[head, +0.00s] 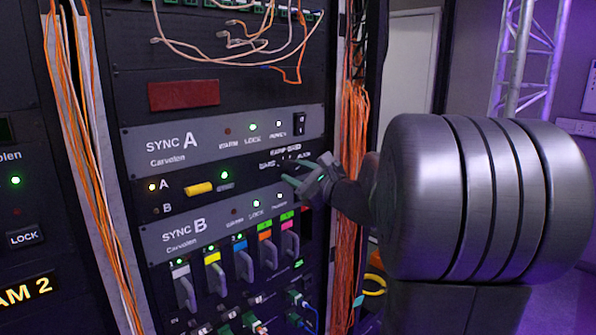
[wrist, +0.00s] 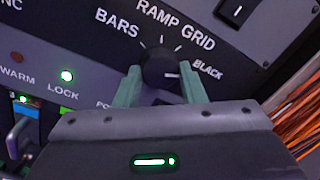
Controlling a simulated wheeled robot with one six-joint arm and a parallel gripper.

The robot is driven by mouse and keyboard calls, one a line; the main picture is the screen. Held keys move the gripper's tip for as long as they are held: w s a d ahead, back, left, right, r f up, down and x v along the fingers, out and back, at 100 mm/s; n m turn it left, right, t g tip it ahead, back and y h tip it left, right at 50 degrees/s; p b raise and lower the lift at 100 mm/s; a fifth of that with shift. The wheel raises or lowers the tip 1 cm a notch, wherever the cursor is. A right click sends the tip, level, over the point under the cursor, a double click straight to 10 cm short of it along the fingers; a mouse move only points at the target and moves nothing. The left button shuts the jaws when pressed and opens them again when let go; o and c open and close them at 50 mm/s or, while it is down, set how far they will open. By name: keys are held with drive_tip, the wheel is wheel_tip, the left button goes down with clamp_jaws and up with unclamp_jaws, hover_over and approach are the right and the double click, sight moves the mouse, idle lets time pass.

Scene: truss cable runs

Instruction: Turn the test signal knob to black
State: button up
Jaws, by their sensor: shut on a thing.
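The test signal knob (wrist: 160,70) is a round black dial with the labels BARS, RAMP, GRID and BLACK around it in the wrist view. Its short white mark lies on its right side and points right, toward the BLACK label (wrist: 207,68). My gripper (wrist: 163,84) has a green finger on each side of the knob and is shut on it. In the head view my gripper (head: 308,182) reaches the panel between the SYNC A and SYNC B units. The knob is hidden there behind the fingers.
SYNC A (head: 225,143) is above and SYNC B (head: 215,225) below, with coloured levers (head: 243,262) under it. A rocker switch (wrist: 236,10) sits above right of the knob. Orange cables (head: 354,180) hang close on the right of the panel.

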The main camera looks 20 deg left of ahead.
idle(0.4)
drive_tip(key=o, duration=1)
drive_tip(key=b+v, duration=0.2)
drive_tip(key=v, duration=1.1)
drive_tip(key=shift+s+d+f, duration=0.1)
drive_tip(key=shift+s+d, duration=0.05)
drive_tip(key=shift+d, duration=0.2)
drive_tip(key=shift+a, duration=0.15)
drive_tip(key=p+x, duration=0.2)
drive_tip(key=x, duration=1.1)
drive_tip(key=shift+a, duration=0.25)
